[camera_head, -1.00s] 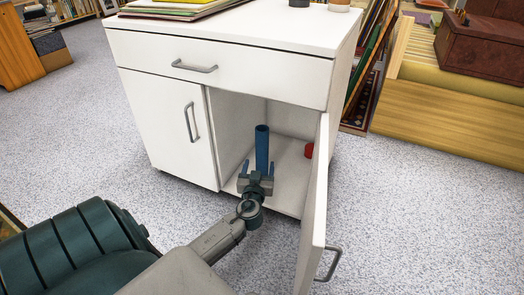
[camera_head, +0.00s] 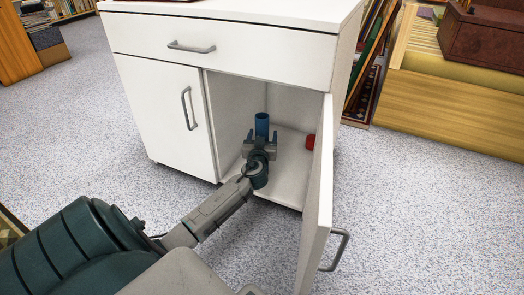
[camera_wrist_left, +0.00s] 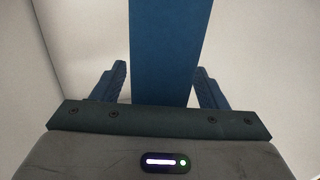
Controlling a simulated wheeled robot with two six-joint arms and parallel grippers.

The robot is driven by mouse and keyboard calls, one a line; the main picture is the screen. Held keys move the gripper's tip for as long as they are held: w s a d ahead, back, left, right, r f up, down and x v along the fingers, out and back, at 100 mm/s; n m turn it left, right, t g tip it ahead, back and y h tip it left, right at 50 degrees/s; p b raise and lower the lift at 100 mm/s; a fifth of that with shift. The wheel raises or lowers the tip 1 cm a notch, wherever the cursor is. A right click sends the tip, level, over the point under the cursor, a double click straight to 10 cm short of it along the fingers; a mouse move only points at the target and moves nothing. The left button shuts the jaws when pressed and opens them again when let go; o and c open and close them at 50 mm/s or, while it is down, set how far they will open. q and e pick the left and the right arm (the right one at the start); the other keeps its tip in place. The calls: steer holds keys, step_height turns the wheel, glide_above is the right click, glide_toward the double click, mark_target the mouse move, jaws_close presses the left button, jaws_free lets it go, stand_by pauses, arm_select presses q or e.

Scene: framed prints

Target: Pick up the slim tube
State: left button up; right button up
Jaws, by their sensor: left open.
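The slim tube is blue and stands upright inside the white cabinet; its top shows in the head view (camera_head: 262,124), and my gripper hides its lower part. In the left wrist view the blue tube (camera_wrist_left: 165,50) rises between the two fingers. My left gripper (camera_head: 262,137) reaches into the open compartment and is open, with a finger on each side of the tube. In the left wrist view the left gripper (camera_wrist_left: 160,88) shows a gap between each finger and the tube. My right gripper is not in view.
The cabinet (camera_head: 165,105) has its right door (camera_head: 318,200) swung open, close to the right of my arm. A small red object (camera_head: 310,142) lies on the cabinet floor, right of the tube. The speckled floor (camera_head: 420,220) to the right is clear.

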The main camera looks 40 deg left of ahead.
arm_select(q)
steer(key=shift+c, duration=0.2)
steer(key=c, duration=1.1)
steer(key=shift+c, duration=0.3)
steer(key=shift+r, duration=0.2)
